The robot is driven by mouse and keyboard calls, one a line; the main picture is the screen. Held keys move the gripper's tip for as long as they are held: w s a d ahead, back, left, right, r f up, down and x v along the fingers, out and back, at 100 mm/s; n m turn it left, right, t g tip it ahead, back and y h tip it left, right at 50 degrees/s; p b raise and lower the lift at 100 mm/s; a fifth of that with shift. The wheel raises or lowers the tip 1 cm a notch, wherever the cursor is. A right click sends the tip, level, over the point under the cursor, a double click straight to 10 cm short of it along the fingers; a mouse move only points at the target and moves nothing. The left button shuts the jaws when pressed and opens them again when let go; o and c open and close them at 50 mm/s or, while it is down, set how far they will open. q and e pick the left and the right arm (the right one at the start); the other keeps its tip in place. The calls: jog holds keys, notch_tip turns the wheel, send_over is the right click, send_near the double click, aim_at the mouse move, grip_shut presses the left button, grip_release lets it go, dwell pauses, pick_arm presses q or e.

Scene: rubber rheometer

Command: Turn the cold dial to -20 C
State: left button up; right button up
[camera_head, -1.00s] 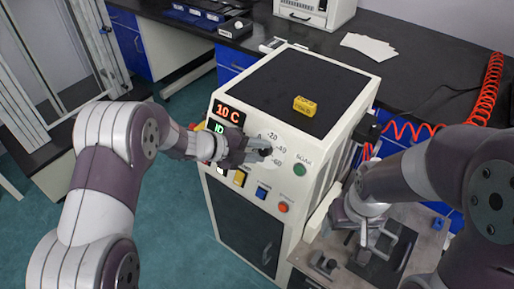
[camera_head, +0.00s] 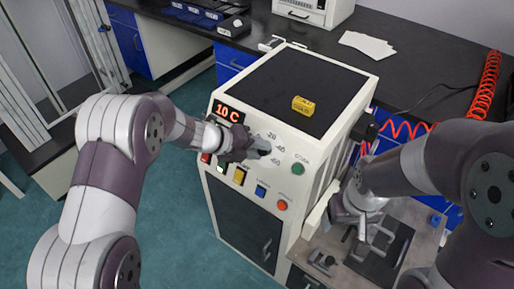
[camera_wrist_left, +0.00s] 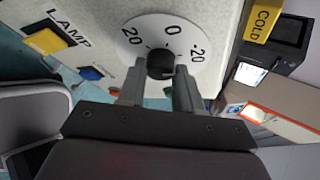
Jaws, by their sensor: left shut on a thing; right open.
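The cold dial has a black knob (camera_wrist_left: 160,64) on a white round scale plate (camera_wrist_left: 148,32), marked 20, 0 and -20 in the left wrist view. My left gripper (camera_wrist_left: 158,85) is shut on the knob, one finger on each side. In the head view my left gripper (camera_head: 262,148) hides the knob; -20, -40 and -60 show beside it. The display (camera_head: 228,112) on the white cabinet (camera_head: 245,198) reads 10 C. My right gripper (camera_head: 372,236) is open above the metal platform, away from the dial.
A yellow COLD block (camera_head: 303,106) sits on the cabinet's black top. A red coiled hose (camera_head: 487,85) hangs at right.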

pick_arm(q)
jog(key=shift+f, duration=0.1)
jog(key=o, duration=1)
jog(key=shift+o, duration=0.2)
jog(key=p+v, duration=0.1)
jog(key=v, duration=1.1)
jog(key=shift+s+a+r, duration=0.2)
jog(key=shift+a+r, duration=0.05)
